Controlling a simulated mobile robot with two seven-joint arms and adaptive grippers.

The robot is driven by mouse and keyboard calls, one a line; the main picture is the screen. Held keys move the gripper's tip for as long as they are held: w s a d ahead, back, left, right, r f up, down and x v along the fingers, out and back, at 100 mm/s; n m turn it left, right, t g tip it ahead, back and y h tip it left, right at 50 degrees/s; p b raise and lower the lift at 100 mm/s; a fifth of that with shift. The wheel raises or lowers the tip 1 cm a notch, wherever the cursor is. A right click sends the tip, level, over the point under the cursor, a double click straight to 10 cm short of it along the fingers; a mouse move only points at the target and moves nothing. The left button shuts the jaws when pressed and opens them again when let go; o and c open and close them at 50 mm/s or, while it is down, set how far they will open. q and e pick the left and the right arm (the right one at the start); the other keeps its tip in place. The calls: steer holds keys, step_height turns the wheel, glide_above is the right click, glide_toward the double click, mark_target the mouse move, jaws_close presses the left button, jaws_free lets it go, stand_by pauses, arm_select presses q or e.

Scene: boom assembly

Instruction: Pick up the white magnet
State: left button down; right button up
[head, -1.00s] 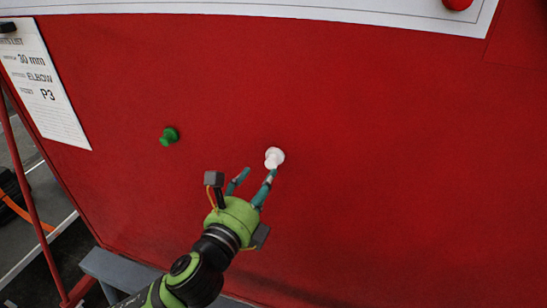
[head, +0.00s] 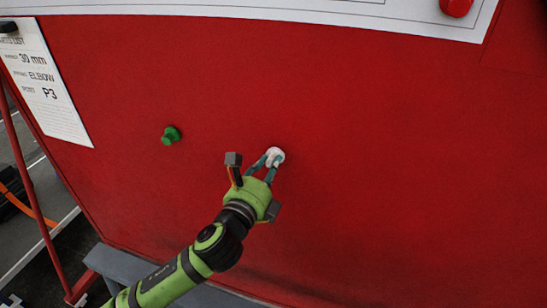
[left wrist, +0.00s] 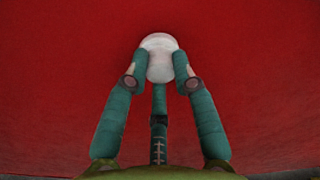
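The white magnet (head: 277,153) is on the red board, near the middle of the head view. In the left wrist view the white magnet (left wrist: 159,48) sits between the teal fingertips. My left gripper (head: 270,161) reaches up to it from below. Its fingers have closed in on both sides of the magnet and appear to touch it; the left wrist view shows the gripper (left wrist: 161,70) with a third finger below the magnet. The fingertips hide part of the magnet's sides. I cannot tell any gap between magnet and board. My right gripper is not in view.
A green magnet (head: 171,135) is on the red board (head: 400,170) to the left. A red magnet (head: 456,7) is at the top right on a white sheet (head: 300,12). A parts list (head: 46,85) hangs at the left. The board around the white magnet is clear.

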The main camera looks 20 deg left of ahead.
arm_select(q)
steer(key=shift+d+f, duration=0.1)
steer(key=shift+s+r, duration=0.15)
steer(key=shift+r, duration=0.4)
step_height(320, 180, up, 6)
steer(key=shift+s+r, duration=0.1)
steer(key=shift+r, duration=0.1)
steer(key=s+p, duration=1.2)
steer(key=s, duration=0.7)
steer(key=shift+s+a+f, duration=0.2)
steer(key=shift+s+a, duration=0.05)
steer(key=shift+a, duration=0.1)
steer(key=shift+f, duration=0.1)
